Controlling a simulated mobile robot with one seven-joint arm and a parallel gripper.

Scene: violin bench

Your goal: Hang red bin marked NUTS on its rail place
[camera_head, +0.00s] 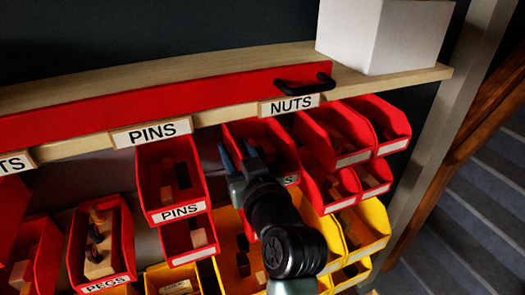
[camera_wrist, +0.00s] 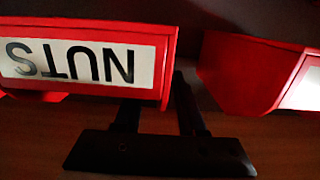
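The red NUTS bin (camera_head: 268,136) is at the rack, just below the shelf edge and its NUTS place label (camera_head: 292,105). My arm hides part of its front in the head view. In the wrist view the bin's NUTS label (camera_wrist: 82,62) appears upside down and close. My gripper (camera_head: 237,147) is at the bin's left wall in the head view. In the wrist view the fingers (camera_wrist: 156,105) are spread, one on each side of the bin's side wall, with a gap visible. I cannot tell whether the bin's back is hooked on the rail.
A red PINS bin (camera_head: 170,183) is to the left, under its PINS label (camera_head: 150,132). Red bins (camera_head: 338,128) are close on the right, with yellow bins below. A white box (camera_head: 380,35) and a black handle (camera_head: 305,83) are above on the shelf.

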